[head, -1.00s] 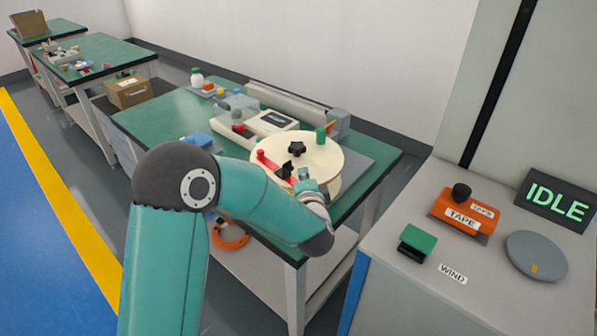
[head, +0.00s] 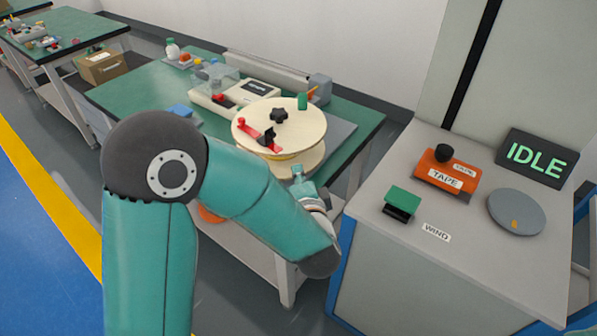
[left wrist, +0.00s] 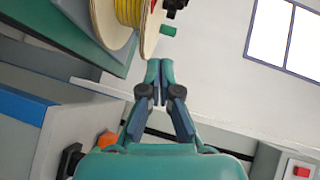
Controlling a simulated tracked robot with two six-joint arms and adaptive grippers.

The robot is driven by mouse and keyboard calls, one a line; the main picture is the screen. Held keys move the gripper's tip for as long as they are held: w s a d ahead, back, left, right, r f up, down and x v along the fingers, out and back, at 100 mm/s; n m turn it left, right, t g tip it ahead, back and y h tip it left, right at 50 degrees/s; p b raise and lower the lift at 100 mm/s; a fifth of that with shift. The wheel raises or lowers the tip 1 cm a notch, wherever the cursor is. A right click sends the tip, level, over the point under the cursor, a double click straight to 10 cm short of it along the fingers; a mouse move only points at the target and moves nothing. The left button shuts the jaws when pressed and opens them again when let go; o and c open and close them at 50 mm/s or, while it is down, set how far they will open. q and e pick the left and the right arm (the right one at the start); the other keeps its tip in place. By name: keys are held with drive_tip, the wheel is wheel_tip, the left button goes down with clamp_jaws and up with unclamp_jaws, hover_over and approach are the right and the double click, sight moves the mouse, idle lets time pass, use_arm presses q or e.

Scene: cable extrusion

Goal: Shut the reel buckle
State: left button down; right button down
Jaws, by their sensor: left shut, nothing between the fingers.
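The reel (head: 300,122) has cream flanges and stands at the near right corner of the green bench. In the left wrist view the reel (left wrist: 98,22) carries yellow cable. I cannot tell whether the buckle is fully latched. My left gripper (head: 298,173) is just in front of and below the reel, apart from the buckle. Its fingers (left wrist: 153,72) are closed together and empty in the left wrist view. My right gripper is out of view.
A black star knob (head: 279,115) and a green post (head: 303,102) rise from the reel top. At right, a grey cabinet bears an orange tape unit (head: 446,170), a green wind button (head: 403,199), a grey disc (head: 516,212) and an IDLE display (head: 537,158).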

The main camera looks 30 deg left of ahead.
use_arm(q)
drive_tip(key=s+d+f+n+g+h, duration=0.2)
drive_tip(key=d+f+h, duration=0.15)
drive_tip(key=f, duration=0.75)
drive_tip(key=s+d+f+n+g+h, duration=0.25)
drive_tip(key=f+h, duration=0.25)
drive_tip(key=f, duration=0.6)
drive_tip(key=s+d+f+n+g+h, duration=0.2)
drive_tip(key=s+d+f+n+g, duration=0.1)
drive_tip(key=s, duration=0.5)
drive_tip(key=s+d+f+n+g+h, duration=0.2)
drive_tip(key=s+d+f+n+g, duration=0.1)
drive_tip(key=s+f, duration=0.5)
drive_tip(key=shift+s+f+g+h, duration=0.2)
drive_tip(key=shift+s+g+h, duration=0.25)
drive_tip(key=shift+g, duration=0.4)
drive_tip(key=shift+n, duration=0.25)
